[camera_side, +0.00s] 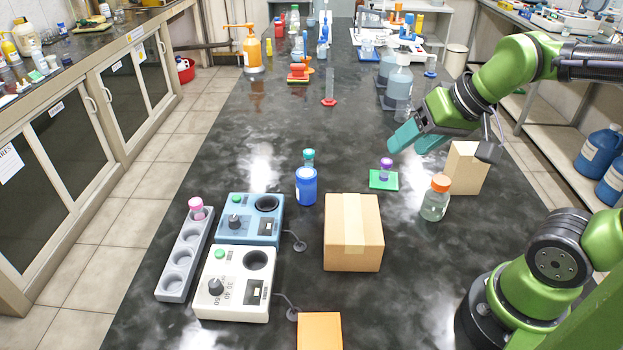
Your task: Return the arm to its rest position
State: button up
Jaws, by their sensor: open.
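My gripper (420,141) has teal fingers and hangs above the right part of the black bench, tilted down to the left. It is open, with nothing seen between the fingers. My green arm reaches in from the right edge. Below the gripper, a purple-capped vial (385,170) stands on a green square pad (384,180), apart from the fingers. An orange-capped clear bottle (436,198) and an upright tan box (463,168) stand below and to the right of the gripper.
A cardboard box (353,233) sits mid-bench. Left of it are a blue device (249,219), a white device (235,284), a grey rack (184,256) with a pink-capped vial, and a blue container (306,187). An orange block (319,331) is at the front. Bottles crowd the far end.

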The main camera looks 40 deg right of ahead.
jog(key=shift+s+a+r+n+t+y, duration=0.15)
jog(key=shift+s+a+y, duration=0.05)
jog(key=shift+s+a, duration=0.4)
jog(key=shift+s+a+r+n+t+y, duration=0.1)
jog(key=shift+s+a+n+t+y, duration=0.1)
jog(key=shift+s+a, duration=0.4)
